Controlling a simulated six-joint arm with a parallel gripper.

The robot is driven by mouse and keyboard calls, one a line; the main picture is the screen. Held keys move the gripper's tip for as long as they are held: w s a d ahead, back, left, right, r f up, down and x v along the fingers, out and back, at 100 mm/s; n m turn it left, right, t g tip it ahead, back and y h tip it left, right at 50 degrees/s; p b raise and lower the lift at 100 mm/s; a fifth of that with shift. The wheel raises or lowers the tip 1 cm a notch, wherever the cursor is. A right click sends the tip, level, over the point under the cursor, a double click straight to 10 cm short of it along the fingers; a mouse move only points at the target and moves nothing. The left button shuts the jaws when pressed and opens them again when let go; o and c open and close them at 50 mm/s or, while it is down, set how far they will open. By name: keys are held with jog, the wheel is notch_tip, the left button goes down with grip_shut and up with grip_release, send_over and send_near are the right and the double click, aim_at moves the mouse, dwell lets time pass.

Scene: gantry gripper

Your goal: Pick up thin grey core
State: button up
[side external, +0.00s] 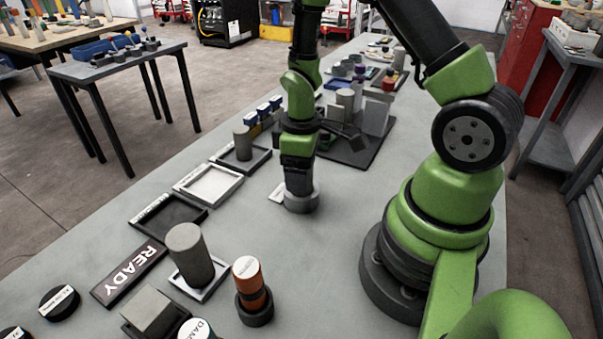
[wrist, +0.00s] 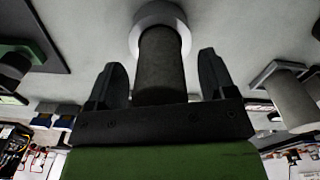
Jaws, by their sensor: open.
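A grey core (wrist: 160,62) stands upright in a light round holder (wrist: 140,22) in the wrist view. My gripper (wrist: 160,76) is open, with one finger on each side of this core and a visible gap on both sides. In the side view my gripper (side external: 299,182) points straight down over the grey round holder (side external: 301,204), and its body hides most of the core. A thicker grey core (side external: 189,254) stands on a white-rimmed tray (side external: 207,289) at the front left. A smaller grey core (side external: 242,143) stands on a dark tray (side external: 262,158) farther back.
An empty white tray (side external: 208,184) and an empty black tray (side external: 167,215) lie left of my gripper. A READY sign (side external: 128,273) and an orange-and-black cylinder (side external: 248,275) are in front. A dark board (side external: 355,152) with several parts is behind. Bare table lies around the holder's front.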

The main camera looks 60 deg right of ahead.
jog(key=c, duration=1.2)
jog(key=shift+c, duration=0.2)
